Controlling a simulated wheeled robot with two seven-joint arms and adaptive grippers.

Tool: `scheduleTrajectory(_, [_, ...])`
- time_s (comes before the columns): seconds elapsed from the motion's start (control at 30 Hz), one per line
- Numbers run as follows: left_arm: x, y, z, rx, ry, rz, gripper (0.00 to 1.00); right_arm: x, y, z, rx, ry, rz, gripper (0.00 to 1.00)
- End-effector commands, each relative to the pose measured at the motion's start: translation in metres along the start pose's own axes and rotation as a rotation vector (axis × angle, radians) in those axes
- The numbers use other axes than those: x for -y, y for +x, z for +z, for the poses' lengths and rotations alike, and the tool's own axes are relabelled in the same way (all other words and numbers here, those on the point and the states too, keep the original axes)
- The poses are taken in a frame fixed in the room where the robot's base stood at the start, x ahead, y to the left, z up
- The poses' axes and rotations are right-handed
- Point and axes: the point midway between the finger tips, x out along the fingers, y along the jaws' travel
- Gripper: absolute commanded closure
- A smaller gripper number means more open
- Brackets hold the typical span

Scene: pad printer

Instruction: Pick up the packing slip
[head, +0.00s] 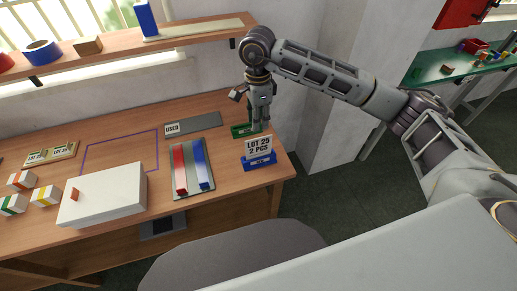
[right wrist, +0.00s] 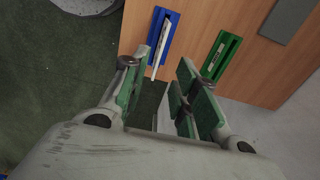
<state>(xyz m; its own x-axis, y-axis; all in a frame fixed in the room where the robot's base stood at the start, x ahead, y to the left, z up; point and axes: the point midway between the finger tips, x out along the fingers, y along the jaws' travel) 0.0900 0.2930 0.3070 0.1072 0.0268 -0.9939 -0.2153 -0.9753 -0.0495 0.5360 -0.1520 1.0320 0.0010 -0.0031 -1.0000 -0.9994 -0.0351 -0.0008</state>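The packing slip (head: 258,147), a white card printed "LOT 25 2 PCS", stands upright in a blue holder (head: 259,164) near the table's right end. In the right wrist view the slip (right wrist: 161,50) shows nearly edge-on, in the blue holder (right wrist: 170,19). My right gripper (head: 257,125) points down just behind the slip, by a green holder (head: 240,131). In the right wrist view, my right gripper (right wrist: 157,90) is open, with nothing between its green-padded fingers; the slip lies beyond them. My left gripper is not in view.
The green holder, also in the right wrist view (right wrist: 217,58), stands close to the blue one. A grey "USED" pad (head: 205,122) and a tray with red and blue bars (head: 208,189) lie left. A white box (head: 110,196) stands farther left. The table's right edge is near.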

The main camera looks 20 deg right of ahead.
Motion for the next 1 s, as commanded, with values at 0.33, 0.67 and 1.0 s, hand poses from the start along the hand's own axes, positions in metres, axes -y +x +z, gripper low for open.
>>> scheduleTrajectory(0.33, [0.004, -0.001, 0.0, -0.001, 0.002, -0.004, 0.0, 0.0, 0.012, 0.0, 0.003, 0.002, 0.002, 0.71])
scheduleTrajectory(0.67, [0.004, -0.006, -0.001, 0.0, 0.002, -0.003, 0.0, 0.0, 0.054, 0.0, 0.003, 0.002, 0.003, 0.71])
scheduleTrajectory(1.0, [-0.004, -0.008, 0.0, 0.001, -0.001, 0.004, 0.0, 0.0, 0.085, 0.001, 0.004, 0.001, 0.001, 0.71])
